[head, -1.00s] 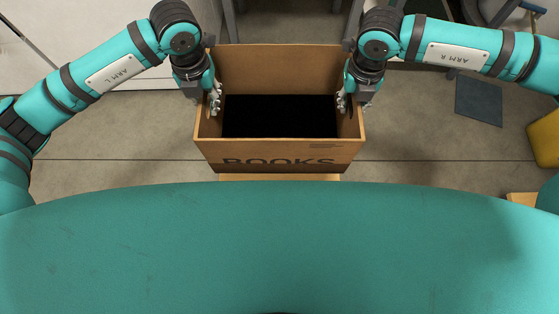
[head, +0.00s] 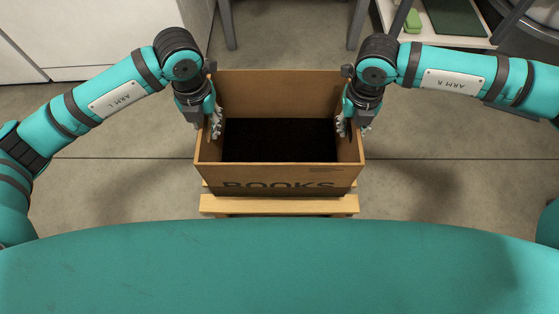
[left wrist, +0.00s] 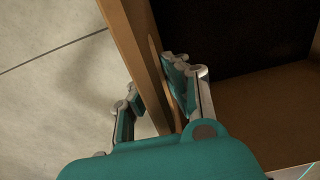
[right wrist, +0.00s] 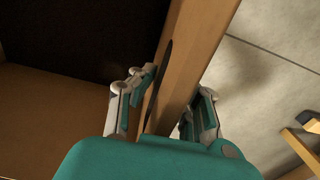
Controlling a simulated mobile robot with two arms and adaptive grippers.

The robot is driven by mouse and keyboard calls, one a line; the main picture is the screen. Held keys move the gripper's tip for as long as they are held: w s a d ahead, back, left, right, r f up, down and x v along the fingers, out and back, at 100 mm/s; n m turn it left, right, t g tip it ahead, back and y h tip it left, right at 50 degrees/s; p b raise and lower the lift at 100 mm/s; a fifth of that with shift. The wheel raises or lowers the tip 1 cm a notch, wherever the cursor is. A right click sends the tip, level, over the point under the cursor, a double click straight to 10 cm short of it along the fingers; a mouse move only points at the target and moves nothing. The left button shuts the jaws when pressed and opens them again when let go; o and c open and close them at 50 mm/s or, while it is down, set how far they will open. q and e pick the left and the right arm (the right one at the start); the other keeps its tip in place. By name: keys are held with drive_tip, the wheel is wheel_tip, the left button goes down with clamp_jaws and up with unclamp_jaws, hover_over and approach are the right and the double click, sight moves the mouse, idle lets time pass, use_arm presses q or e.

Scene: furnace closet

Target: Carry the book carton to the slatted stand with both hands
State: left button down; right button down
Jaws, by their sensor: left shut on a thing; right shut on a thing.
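The book carton (head: 280,178), an open brown box marked BOOKS with a dark inside, hangs level between my arms in the head view. My left gripper (head: 213,120) is shut on its left wall (left wrist: 143,50); one finger is inside and one outside. My right gripper (head: 346,122) is shut on its right wall (right wrist: 190,60) in the same way. The slatted stand (head: 280,206) shows as pale wooden slats below the carton and past its near edge. The carton hides most of it, and I cannot tell whether they touch.
A white cabinet (head: 110,35) stands at the back left. A low white shelf (head: 455,40) with a green object (head: 412,20) stands at the back right, near a round-doored machine (head: 525,40). Grey floor (head: 440,185) is clear on both sides.

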sight(344, 140)
use_arm(q)
drive_tip(key=shift+a+f, duration=0.1)
drive_tip(key=shift+f, duration=0.3)
use_arm(e)
drive_tip(key=shift+d+f, duration=0.15)
drive_tip(key=shift+f, duration=0.3)
use_arm(q)
drive_tip(key=shift+f, duration=0.15)
use_arm(e)
drive_tip(key=shift+f, duration=0.15)
